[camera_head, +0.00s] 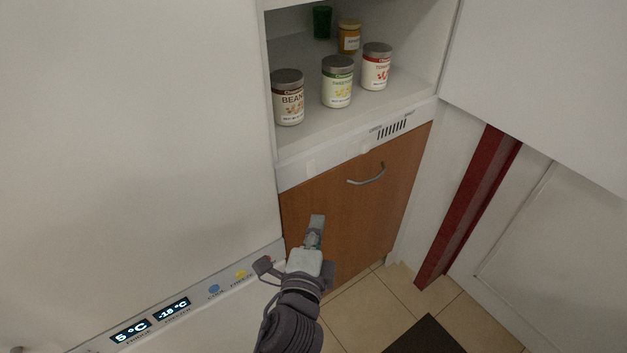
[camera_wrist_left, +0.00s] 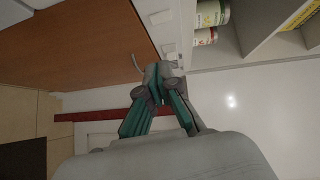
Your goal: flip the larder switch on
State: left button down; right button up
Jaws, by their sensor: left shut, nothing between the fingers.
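The larder's white front panel (camera_head: 340,151) runs below the open shelf. A small pale rectangle that looks like a rocker switch (camera_head: 311,167) sits on its left part; its on or off position is too small to tell. My left gripper (camera_head: 317,222) is shut and empty, in front of the wooden door and below the panel in the head view. In the left wrist view the closed fingertips (camera_wrist_left: 166,72) show near the panel's edge; I cannot tell whether they touch anything. My right gripper is out of view.
Several cans, including one labelled beans (camera_head: 288,98), stand on the shelf. The brown door (camera_head: 350,215) has a metal handle (camera_head: 367,175). A round knob (camera_head: 365,147) and vent slots (camera_head: 392,129) are on the panel. A fridge display (camera_head: 131,331) is at lower left; a red post (camera_head: 468,205) stands right.

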pick_arm(q)
send_near(315, 173)
jog(key=w+d, duration=0.3)
jog(key=d, duration=0.1)
jog(key=w+a, duration=0.1)
jog(key=w+a+p, duration=0.1)
jog(key=w, duration=0.1)
jog(key=shift+w+a+f, duration=0.15)
jog(key=shift+a+f, duration=0.1)
jog(key=shift+a, duration=0.15)
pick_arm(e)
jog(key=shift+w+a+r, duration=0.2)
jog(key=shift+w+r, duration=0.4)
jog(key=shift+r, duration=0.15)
pick_arm(q)
jog(key=shift+w+a+f+b, duration=0.15)
jog(key=shift+f+b, duration=0.1)
jog(key=shift+b, duration=0.3)
jog(key=shift+r, duration=0.2)
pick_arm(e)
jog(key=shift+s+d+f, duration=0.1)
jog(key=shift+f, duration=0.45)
pick_arm(q)
jog(key=shift+f, duration=0.1)
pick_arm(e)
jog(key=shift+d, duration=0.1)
